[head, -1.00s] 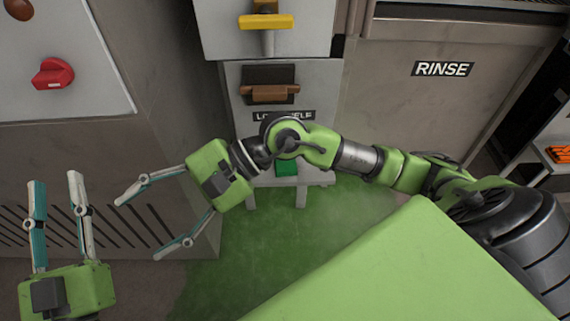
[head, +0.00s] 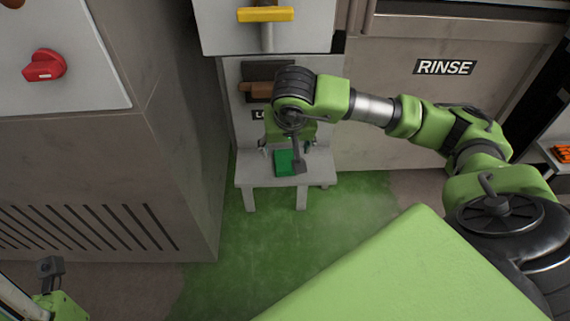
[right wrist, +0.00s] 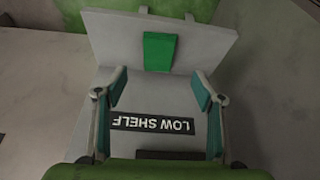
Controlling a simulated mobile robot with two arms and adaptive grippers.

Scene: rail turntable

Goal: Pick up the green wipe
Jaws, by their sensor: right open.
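The green wipe (head: 285,163) lies on a small grey low shelf (head: 322,167) with legs. The wipe also shows in the right wrist view (right wrist: 159,52), top centre, near the board's edge. My right gripper (right wrist: 160,80) is open and empty, a finger on each side, with the wipe ahead of and between the fingertips. In the head view my right wrist hides most of this gripper and part of the wipe. Part of my left gripper (head: 58,302) shows at the bottom left corner; its fingers cannot be made out.
A LOW SHELF label (right wrist: 152,123) is on the grey panel behind the shelf. Above are a brown handle (head: 256,89) and a yellow handle (head: 266,14). A grey cabinet (head: 110,190) stands close at left, a RINSE panel (head: 400,110) at right. The green floor in front is clear.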

